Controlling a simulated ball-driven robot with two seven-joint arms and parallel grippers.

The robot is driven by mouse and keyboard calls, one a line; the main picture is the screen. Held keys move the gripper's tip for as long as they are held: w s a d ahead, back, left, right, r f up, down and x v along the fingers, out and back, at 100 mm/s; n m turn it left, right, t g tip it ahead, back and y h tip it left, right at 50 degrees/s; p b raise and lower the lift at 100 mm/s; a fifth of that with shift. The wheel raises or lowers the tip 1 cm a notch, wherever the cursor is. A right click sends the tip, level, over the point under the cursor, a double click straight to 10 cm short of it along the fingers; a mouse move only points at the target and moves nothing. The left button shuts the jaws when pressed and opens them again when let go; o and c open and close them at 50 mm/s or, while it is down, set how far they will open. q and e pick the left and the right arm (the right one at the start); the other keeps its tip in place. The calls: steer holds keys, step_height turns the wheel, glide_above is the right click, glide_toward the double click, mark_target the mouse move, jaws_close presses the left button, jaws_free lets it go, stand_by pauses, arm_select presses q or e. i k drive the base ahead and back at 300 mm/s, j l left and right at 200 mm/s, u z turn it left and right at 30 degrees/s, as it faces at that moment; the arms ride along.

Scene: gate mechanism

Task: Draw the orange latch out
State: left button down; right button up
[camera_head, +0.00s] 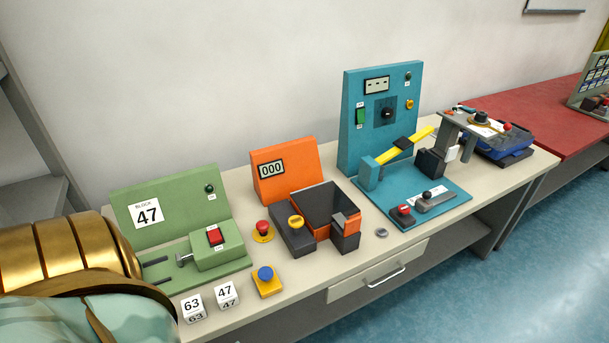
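I cannot single out the orange latch with certainty. A small orange-yellow knob (409,104) sits at the right of the upright teal panel (352,120). A yellow bar (404,145) with a black band slopes up to the right across the front of that panel, from a teal post (369,175) to near a black block (430,162). The teal base (385,207) carries a grey lever (436,202) with a black knob and a red button (404,210). Neither gripper is in view.
An orange counter panel (304,157) reading 000 stands behind an open dark bin (325,203). A green station (210,207) marked 47 is at left, with two numbered cubes (192,308) (227,294) and a blue button (265,273) in front. A raised tray stand (470,124) stands at right.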

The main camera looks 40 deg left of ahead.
mark_target(350, 226)
steer(key=u, duration=1.1)
